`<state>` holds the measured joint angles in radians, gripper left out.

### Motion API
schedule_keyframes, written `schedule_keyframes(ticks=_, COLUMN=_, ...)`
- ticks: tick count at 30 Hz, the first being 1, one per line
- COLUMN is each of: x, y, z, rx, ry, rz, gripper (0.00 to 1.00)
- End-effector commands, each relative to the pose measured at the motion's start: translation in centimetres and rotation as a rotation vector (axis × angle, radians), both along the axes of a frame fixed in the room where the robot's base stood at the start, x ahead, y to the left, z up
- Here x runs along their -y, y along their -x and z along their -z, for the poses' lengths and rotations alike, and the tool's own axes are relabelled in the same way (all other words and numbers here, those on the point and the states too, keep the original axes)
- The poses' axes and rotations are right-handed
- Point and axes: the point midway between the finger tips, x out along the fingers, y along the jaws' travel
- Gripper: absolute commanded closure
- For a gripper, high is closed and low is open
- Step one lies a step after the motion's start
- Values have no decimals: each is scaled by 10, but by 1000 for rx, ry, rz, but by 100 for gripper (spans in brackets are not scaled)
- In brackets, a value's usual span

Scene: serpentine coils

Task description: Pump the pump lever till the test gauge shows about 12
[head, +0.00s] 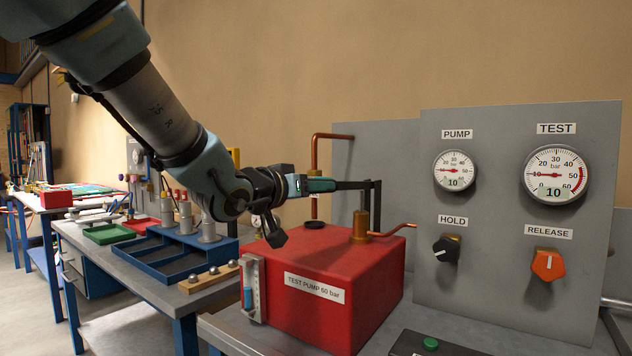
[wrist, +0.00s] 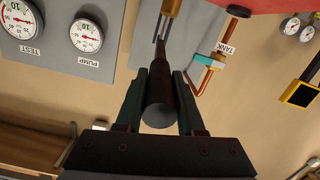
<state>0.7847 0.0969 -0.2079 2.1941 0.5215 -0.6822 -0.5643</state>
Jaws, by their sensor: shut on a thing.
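The pump lever (head: 352,185) is a dark bar running roughly level from the pivot on the red test pump (head: 330,305). My gripper (head: 318,185) is shut on its outer end. In the wrist view, my gripper (wrist: 160,105) has one finger on each side of the lever's dark round grip (wrist: 158,104). The test gauge (head: 555,175) has its needle pointing left and a number window reading 10. The pump gauge (head: 454,170) also reads 10. Both gauges show in the wrist view too, the test gauge (wrist: 20,18) and the pump gauge (wrist: 87,35).
The grey panel carries a black HOLD knob (head: 446,249) and an orange RELEASE knob (head: 547,264). A copper pipe (head: 315,160) rises behind the pump. A blue tray (head: 170,255) and a ball rack (head: 210,277) lie on the bench at left. A green button (head: 431,344) is in front.

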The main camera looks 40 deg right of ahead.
Motion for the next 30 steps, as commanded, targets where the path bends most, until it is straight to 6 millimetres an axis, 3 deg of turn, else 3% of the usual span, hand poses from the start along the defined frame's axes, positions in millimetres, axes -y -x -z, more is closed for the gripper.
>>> schedule_keyframes(ticks=1, x=1, y=0, z=-12, rx=-4, ry=-14, rz=0, gripper=100)
schedule_keyframes(ticks=4, x=1, y=0, z=-16, rx=-10, ry=-35, rz=-1, gripper=100)
schedule_keyframes(ticks=19, x=2, y=-1, z=-17, rx=-14, ry=-57, rz=-1, gripper=100)
schedule_keyframes(ticks=20, x=2, y=-1, z=-17, rx=-13, ry=-56, rz=-1, gripper=59)
schedule_keyframes(ticks=27, x=2, y=-1, z=-16, rx=-14, ry=-57, rz=-1, gripper=33)
schedule_keyframes(ticks=30, x=2, y=-1, z=-16, rx=-14, ry=-57, rz=-1, gripper=33)
